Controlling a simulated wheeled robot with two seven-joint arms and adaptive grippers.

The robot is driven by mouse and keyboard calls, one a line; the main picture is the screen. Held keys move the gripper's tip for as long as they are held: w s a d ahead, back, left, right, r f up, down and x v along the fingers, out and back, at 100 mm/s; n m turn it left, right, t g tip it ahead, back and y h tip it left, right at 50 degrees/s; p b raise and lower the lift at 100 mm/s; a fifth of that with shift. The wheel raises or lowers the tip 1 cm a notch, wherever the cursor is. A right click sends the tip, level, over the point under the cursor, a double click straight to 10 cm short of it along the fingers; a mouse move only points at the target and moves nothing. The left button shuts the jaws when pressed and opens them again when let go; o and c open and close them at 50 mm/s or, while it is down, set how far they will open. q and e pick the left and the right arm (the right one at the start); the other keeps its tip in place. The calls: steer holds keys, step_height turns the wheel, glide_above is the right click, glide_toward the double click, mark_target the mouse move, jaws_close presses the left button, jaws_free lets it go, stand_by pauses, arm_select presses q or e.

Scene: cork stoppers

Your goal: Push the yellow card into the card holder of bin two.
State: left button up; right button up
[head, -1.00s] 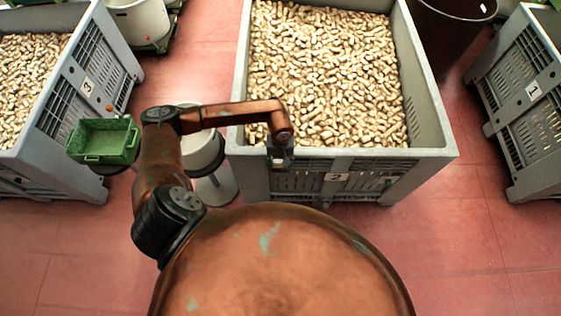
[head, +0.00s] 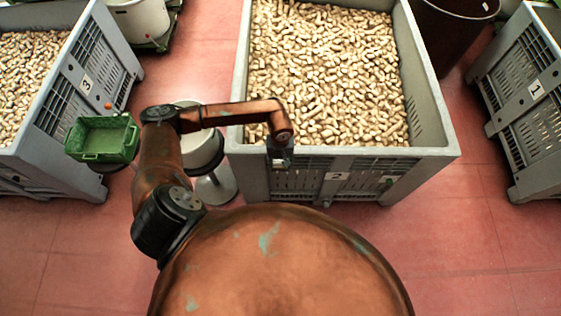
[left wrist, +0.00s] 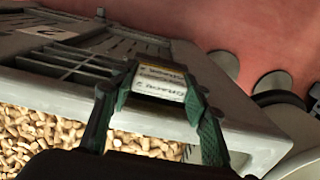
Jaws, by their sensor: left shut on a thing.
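Bin two (head: 434,152) is a grey slatted crate full of corks, with a plate marked 2 (head: 336,176) on its front wall. My left gripper (head: 279,163) is at the left part of that front wall, just below the rim. In the left wrist view the fingers (left wrist: 160,78) are closed on a card (left wrist: 158,88), with a pale printed face and a yellowish, dark upper strip. The card lies close to the slatted wall. I cannot tell whether it touches a holder; the card holder is not clearly visible. My right gripper is out of view.
Bin three (head: 60,128) stands at the left, with a green tray (head: 103,156) in front of it. Bin one (head: 520,110) is at the right. A dark brown tub (head: 440,40) stands behind. The red floor at right is clear.

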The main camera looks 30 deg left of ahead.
arm_select(q)
steer(key=shift+f, duration=0.15)
steer(key=o, duration=1.1)
step_height(320, 180, up, 12)
stand_by(0.5)
